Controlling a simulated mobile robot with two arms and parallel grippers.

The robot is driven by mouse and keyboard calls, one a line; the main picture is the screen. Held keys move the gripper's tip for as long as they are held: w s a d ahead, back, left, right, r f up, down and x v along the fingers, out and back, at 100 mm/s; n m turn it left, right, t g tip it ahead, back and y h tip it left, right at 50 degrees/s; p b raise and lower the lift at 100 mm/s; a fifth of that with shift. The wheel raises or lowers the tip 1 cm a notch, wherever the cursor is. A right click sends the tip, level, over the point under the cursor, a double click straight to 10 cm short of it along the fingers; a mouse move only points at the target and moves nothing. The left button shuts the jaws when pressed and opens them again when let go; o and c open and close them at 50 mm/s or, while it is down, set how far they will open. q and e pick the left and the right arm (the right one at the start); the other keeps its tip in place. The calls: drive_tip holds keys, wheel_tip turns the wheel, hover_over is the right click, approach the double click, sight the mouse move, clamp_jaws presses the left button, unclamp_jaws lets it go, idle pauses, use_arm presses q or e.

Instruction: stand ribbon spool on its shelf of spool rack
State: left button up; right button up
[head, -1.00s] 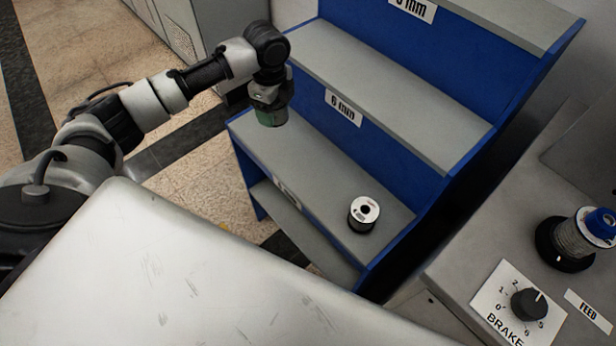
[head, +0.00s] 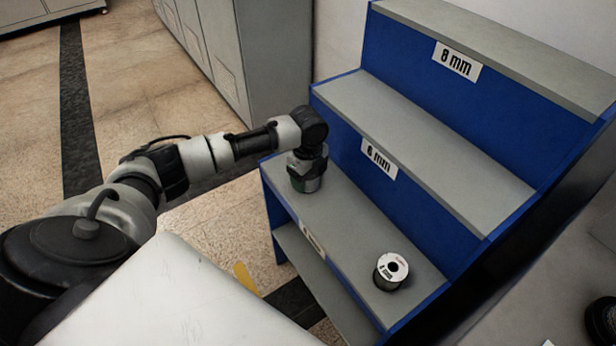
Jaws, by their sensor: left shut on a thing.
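The blue spool rack (head: 408,205) has grey stepped shelves and stands at the right in the head view. My left gripper (head: 307,170) points down at the left end of a low shelf (head: 345,216) and is shut on a dark, green-sided spool (head: 306,185). My gripper hides most of this spool. I cannot tell whether it touches the shelf. My right gripper is not in view.
Another spool (head: 391,271), white-topped and dark-sided, stands upright near the right end of that low shelf. The higher shelves carry "6 mm" (head: 379,159) and "8 mm" (head: 457,61) labels and look empty.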

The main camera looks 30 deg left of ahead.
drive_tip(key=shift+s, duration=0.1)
use_arm(q)
drive_tip(key=o, duration=1.2)
drive_tip(key=shift+r, duration=0.15)
wheel_tip(320, 180, up, 12)
drive_tip(key=p, duration=0.1)
drive_tip(key=shift+p, duration=0.4)
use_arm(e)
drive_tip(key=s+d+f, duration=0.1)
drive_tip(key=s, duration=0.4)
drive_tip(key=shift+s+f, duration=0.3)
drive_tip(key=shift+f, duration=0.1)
use_arm(q)
drive_tip(key=shift+d, duration=0.1)
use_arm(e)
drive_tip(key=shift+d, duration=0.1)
